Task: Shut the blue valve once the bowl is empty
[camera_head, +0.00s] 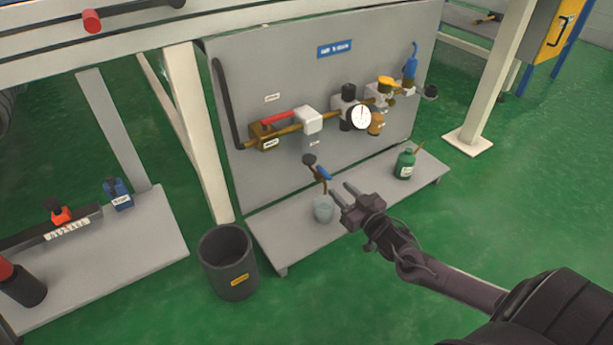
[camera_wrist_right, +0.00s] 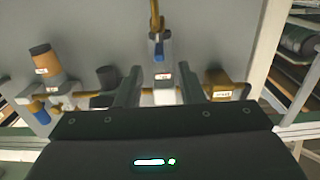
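A small blue valve handle (camera_head: 324,172) sits on a short brass pipe below the panel's pipework. It also shows upper centre in the right wrist view (camera_wrist_right: 159,50). A pale translucent cup (camera_head: 323,208) stands on the shelf under that pipe; its contents are too small to tell. A brownish bowl (camera_head: 376,122) hangs right of the gauge; its level cannot be told. My right gripper (camera_head: 343,192) is open and empty, just right of the blue handle and apart from it in the head view. My left gripper is not in view.
The grey panel (camera_head: 240,75) carries a gauge (camera_head: 360,117), brass pipes and another blue handle (camera_head: 411,66) at upper right. A green bottle (camera_head: 404,164) stands on the shelf (camera_head: 290,240). A dark bin (camera_head: 229,262) and a white post (camera_head: 198,135) stand left.

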